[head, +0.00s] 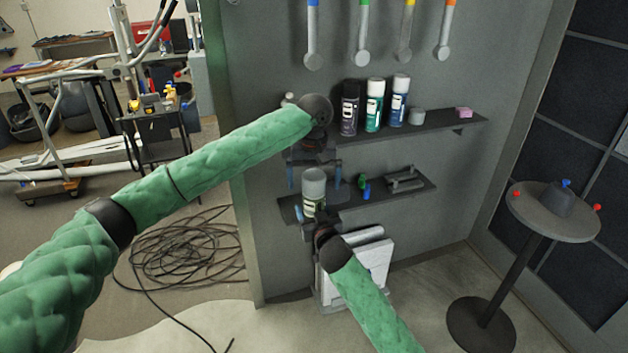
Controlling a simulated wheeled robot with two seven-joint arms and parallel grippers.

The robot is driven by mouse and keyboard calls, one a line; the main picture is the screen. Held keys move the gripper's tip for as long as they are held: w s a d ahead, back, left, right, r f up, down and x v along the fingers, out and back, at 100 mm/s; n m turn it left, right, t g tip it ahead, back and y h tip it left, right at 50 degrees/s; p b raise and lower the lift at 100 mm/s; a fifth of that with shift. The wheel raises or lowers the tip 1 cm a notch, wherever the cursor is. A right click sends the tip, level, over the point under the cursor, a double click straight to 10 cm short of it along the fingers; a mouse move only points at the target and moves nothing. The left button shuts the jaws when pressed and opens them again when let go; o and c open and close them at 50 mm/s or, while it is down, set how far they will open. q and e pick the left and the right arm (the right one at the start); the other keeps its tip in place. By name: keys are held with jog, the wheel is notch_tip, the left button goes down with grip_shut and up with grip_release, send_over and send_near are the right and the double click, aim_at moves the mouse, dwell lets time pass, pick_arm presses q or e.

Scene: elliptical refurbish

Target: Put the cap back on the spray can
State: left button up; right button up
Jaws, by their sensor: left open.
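A spray can with a green and pale label (312,206) stands upright at the left end of the lower shelf. A grey cap (314,183) shows at its top; whether it is fully seated I cannot tell. My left gripper (314,178) is open above it, pointing down, with one finger on each side of the cap and gaps between. My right gripper (318,215) is low at the front of the can, in front of the shelf edge. Its fingers are partly hidden, so I cannot tell if it grips the can.
The upper shelf (445,128) holds a black can (349,110), a green can (374,106), a blue can (399,102), a grey cylinder (416,117) and a pink block (464,113). Small items lie on the lower shelf (385,199). A round table (540,222) stands at the right.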

pick_arm(q)
jog(key=shift+r, duration=0.1)
jog(key=shift+r, duration=3.4)
